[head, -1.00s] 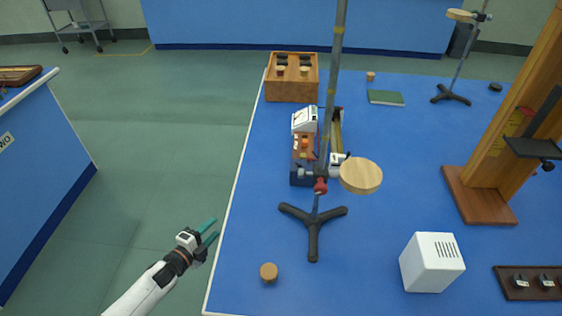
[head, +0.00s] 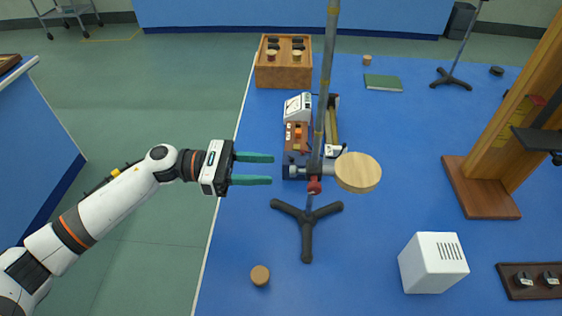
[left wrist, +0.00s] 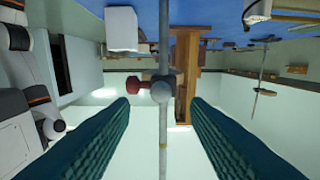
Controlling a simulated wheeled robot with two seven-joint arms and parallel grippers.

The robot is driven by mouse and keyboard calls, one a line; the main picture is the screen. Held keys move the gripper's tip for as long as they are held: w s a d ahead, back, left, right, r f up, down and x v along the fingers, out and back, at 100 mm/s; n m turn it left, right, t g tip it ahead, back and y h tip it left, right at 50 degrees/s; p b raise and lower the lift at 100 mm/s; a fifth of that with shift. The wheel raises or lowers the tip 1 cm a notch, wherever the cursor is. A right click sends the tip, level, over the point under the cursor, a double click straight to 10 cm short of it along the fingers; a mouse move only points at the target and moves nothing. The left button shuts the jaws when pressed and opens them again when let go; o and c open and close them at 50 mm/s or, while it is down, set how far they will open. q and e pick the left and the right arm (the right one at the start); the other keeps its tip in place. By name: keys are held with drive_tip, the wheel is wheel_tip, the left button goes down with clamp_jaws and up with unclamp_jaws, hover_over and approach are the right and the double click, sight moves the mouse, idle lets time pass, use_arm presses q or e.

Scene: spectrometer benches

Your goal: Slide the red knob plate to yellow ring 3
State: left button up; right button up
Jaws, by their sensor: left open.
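The red knob (head: 314,186) sits on a clamp low on the upright stand rod (head: 326,90), above a black three-legged base. The clamp carries a round wooden plate (head: 358,172) to the right. The rod has yellowish ring marks; I cannot read any numbers. My left gripper (head: 271,169) is open and empty, level, pointing right at the clamp from its left side, with a gap between. In the left wrist view, which is upside down, the rod (left wrist: 163,40), grey clamp (left wrist: 161,90) and red knob (left wrist: 133,85) show between and beyond the open fingers. My right gripper is not in view.
Behind the rod stand a small instrument with a white meter (head: 298,107) and a wooden box (head: 284,65). A white box (head: 432,263) and a wooden tower (head: 500,150) stand to the right. A small cork-coloured disc (head: 260,275) lies at front left.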

use_arm(q)
drive_tip(key=d+p, duration=0.1)
drive_tip(key=d, duration=0.3)
drive_tip(key=shift+d, duration=0.2)
drive_tip(key=shift+c, duration=0.2)
clamp_jaws()
